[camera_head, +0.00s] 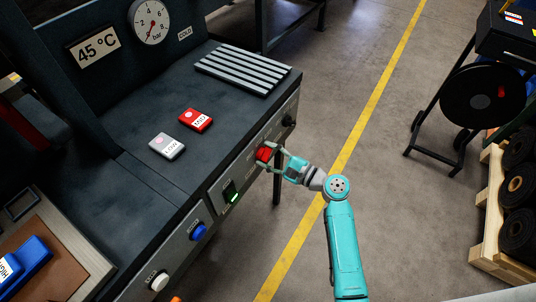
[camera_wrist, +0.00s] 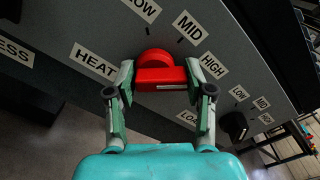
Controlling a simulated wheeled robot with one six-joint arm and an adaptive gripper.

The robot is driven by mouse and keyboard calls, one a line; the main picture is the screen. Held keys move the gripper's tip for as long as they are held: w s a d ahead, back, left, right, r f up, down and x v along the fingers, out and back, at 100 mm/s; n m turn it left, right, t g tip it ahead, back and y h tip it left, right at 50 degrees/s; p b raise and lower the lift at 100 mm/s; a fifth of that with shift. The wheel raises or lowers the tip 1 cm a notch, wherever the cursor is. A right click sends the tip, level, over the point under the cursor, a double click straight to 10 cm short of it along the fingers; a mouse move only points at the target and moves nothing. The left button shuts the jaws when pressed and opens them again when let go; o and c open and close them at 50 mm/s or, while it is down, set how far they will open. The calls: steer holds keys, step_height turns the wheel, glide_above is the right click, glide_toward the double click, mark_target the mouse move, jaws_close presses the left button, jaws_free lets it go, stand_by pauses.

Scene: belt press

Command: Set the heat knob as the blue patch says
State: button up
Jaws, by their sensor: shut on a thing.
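The red heat knob (camera_head: 264,152) is on the front panel of the press. In the wrist view the knob (camera_wrist: 160,76) has a raised grip bar lying nearly level across the picture. LOW, MID and HIGH labels arc around its upper and right side; HEAT is at its left. My gripper (camera_head: 272,153) is shut on the bar, one finger at each end, also in the wrist view (camera_wrist: 160,90). I cannot tell for sure which label the knob points at. The blue patch (camera_head: 34,256) lies at the lower left; its partly cut label seems to read HIGH.
A grey LOW patch (camera_head: 167,146) and a red MID patch (camera_head: 196,120) lie on the press table. A lit green switch (camera_head: 231,193) and a blue button (camera_head: 199,231) are along the panel. A black knob (camera_wrist: 236,127) is right of the heat knob.

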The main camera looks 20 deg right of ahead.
steer(key=shift+w+d+r+m, duration=0.15)
steer(key=shift+r+m, duration=0.1)
steer(key=shift+m, duration=0.15)
steer(key=o, duration=1.1)
steer(key=shift+f, duration=0.1)
steer(key=v, duration=1.2)
